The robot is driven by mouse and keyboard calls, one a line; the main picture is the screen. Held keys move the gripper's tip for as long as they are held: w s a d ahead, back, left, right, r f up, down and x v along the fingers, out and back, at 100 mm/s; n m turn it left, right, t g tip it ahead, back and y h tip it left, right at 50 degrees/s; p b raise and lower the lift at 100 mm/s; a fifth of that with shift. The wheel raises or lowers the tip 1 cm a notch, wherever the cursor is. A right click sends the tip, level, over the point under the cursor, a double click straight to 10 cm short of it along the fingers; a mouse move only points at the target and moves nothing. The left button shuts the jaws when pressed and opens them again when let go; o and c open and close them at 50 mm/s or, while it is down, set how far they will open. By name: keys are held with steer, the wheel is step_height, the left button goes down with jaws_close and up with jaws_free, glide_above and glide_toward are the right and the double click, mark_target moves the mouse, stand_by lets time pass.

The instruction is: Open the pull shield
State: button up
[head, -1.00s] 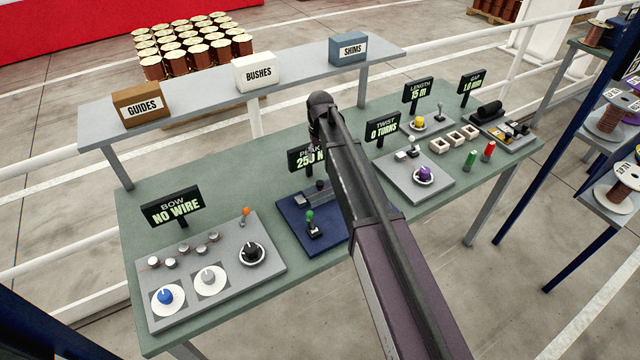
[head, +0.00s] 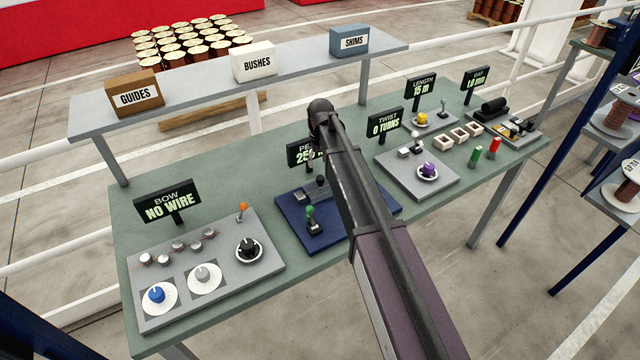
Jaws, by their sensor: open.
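The blue pull tester (head: 290,205) stands mid-bench under a sign reading PEAK, whose number is partly covered. It carries a green-topped lever (head: 311,222) and a dark knob (head: 320,181) beside a grey block (head: 312,195). My arm runs up from the lower right across the tester and hides its right middle part. I cannot make out a shield or tell its state. My gripper is hidden behind my own arm, so its place relative to the tester does not show.
A grey bow panel (head: 220,270) with dials and an orange lever stands to the left. The twist panel (head: 420,185) with a purple knob stands to the right. A grey shelf (head: 205,100) with boxes runs behind. Sign boards rise over the stations.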

mark_target(321, 179)
steer(key=shift+f+b, duration=3.65)
steer(key=shift+f, duration=0.25)
jaws_close()
steer(key=shift+s, duration=0.15)
